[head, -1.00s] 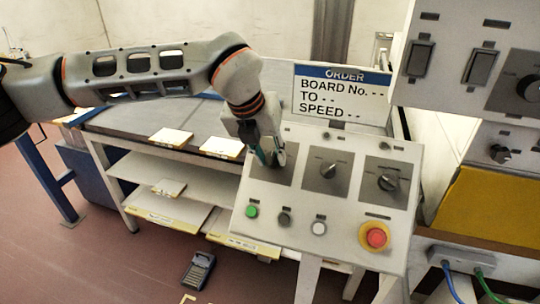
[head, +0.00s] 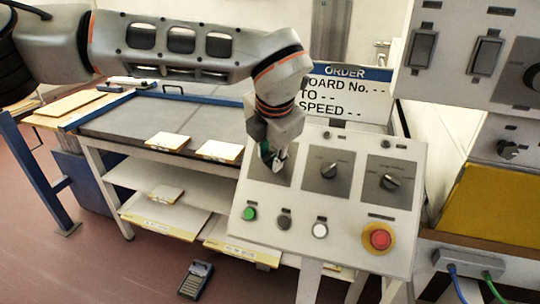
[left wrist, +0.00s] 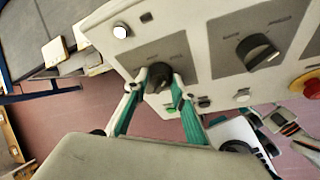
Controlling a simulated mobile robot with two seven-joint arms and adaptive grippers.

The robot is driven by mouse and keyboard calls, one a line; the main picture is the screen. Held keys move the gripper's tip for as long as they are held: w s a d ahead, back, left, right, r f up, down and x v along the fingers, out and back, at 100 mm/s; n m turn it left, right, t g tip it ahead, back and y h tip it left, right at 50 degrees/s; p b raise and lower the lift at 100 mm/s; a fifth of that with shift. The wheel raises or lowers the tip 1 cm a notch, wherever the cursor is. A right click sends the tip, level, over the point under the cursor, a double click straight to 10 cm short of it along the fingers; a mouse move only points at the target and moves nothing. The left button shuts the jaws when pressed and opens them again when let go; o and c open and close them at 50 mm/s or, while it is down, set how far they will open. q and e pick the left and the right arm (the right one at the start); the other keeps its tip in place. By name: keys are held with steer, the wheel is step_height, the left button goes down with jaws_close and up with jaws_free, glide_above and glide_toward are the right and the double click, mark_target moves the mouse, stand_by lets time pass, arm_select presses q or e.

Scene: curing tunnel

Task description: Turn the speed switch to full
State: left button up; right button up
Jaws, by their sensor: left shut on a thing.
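The sloped control panel (head: 345,238) carries three rotary knobs on dark plates. My left gripper (head: 273,163) is at the leftmost knob, which it mostly hides in the head view. In the left wrist view its green-padded fingers (left wrist: 160,88) are shut around that dark knob (left wrist: 160,73). The middle knob (head: 329,170) and the right knob (head: 390,181) are free. The panel's labels are too small to read, so I cannot tell which knob is the speed switch.
Below the knobs are a green button (head: 249,214), a grey button, a white button (head: 320,231) and a red emergency stop (head: 379,238). An order sign (head: 345,95) stands behind. A shelved table (head: 110,128) is at left, a switch box (head: 458,45) at upper right.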

arm_select(q)
steer(key=shift+s+m+t+y, duration=0.1)
steer(key=shift+m+t+y, duration=0.25)
steer(key=shift+m, duration=0.75)
steer(key=o, duration=1.1)
steer(key=v, duration=1.2)
steer(key=shift+s+d+f, duration=0.1)
steer(key=shift+d, duration=0.05)
steer(key=shift+m, duration=0.3)
